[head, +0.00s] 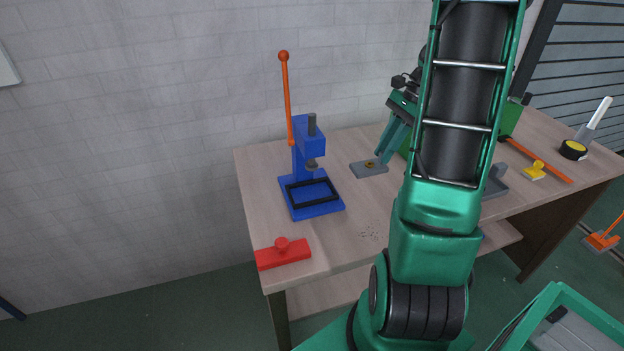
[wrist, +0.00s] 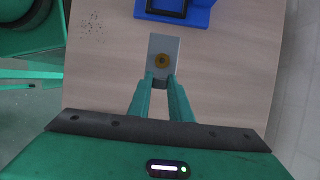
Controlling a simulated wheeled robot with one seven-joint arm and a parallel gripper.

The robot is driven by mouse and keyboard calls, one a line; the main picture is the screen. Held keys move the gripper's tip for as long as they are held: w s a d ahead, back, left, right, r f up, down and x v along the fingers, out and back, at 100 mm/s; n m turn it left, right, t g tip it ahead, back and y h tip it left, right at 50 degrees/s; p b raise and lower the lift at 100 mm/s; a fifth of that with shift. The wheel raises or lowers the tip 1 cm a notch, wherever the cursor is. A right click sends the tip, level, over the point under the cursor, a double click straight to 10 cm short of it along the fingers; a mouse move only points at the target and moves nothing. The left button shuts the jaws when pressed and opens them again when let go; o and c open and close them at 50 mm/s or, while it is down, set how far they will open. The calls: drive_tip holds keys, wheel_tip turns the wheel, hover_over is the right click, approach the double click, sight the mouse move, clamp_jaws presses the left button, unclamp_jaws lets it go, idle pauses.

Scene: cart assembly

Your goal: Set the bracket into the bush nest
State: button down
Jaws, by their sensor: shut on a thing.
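The bracket looks to be a flat grey plate (head: 358,170) with a brass-coloured bush in it; it also shows in the wrist view (wrist: 171,46). My gripper (head: 381,158) is shut on the plate's near end, as the wrist view shows (wrist: 161,84). I cannot tell whether the plate touches the table or hangs just above it. The black rectangular frame (head: 312,203) on the blue press base looks to be the bush nest, and it is empty. The plate is to its right in the head view, apart from it. Only part of the frame shows in the wrist view.
The blue press (head: 308,135) has an upright orange lever (head: 288,100) and a ram above the frame. A red block with a knob (head: 283,254) lies at the table's front left corner. Small dark specks lie on the wooden table (head: 345,235). My arm hides the table's middle right.

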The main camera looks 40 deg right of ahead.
drive_tip(key=w+a, duration=0.1)
drive_tip(key=a, duration=0.4)
drive_tip(key=w+a, duration=0.1)
drive_tip(key=a, duration=0.4)
drive_tip(key=w+a, duration=0.2)
drive_tip(key=a, duration=0.3)
drive_tip(key=shift+w+a, duration=0.1)
drive_tip(key=shift+a, duration=0.05)
drive_tip(key=shift+d+x, duration=0.15)
drive_tip(key=shift+x, duration=0.7)
drive_tip(key=shift+d+x, duration=0.15)
drive_tip(key=shift+x, duration=0.75)
drive_tip(key=shift+f, duration=0.25)
drive_tip(key=c, duration=1.6)
unclamp_jaws()
